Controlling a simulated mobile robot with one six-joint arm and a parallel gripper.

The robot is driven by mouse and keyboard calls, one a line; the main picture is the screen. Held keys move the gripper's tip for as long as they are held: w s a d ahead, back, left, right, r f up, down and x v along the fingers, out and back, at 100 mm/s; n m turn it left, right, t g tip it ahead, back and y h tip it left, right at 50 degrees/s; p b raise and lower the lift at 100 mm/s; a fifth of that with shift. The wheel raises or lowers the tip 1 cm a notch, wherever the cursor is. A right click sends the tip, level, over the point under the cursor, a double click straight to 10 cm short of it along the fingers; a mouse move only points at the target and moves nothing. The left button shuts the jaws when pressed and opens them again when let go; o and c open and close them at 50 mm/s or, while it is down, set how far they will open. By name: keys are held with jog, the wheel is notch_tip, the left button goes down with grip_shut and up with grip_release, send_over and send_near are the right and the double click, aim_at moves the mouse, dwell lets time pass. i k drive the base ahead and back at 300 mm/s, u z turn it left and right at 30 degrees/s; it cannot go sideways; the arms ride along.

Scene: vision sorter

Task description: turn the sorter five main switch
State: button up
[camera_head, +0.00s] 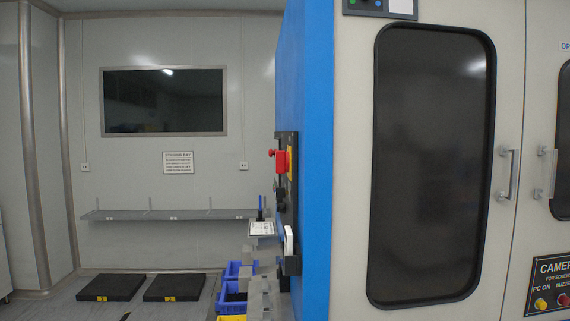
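A red rotary switch handle (281,161) with a yellow plate (290,163) is on a black panel (288,200) on the side of the large blue and white machine (305,130). I see it nearly edge-on, so the way the handle is turned is hard to tell. A smaller red knob (271,152) sticks out just left of it. I cannot read a number five on the machine in this view. My gripper is not in view.
Blue bins (233,290) and grey blocks stand on the floor side below the panel, with a small white placard (262,229) above. Two black mats (112,288) lie at the left. A wall shelf (170,214) runs behind. The dark machine door (432,160) has a handle (509,173).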

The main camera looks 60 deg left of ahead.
aim_at(283, 158)
jog(key=z, duration=0.05)
jog(key=k, duration=1.55)
jog(key=u, duration=4)
jog(key=i, duration=0.1)
jog(key=z, duration=2.3)
jog(key=i, duration=1)
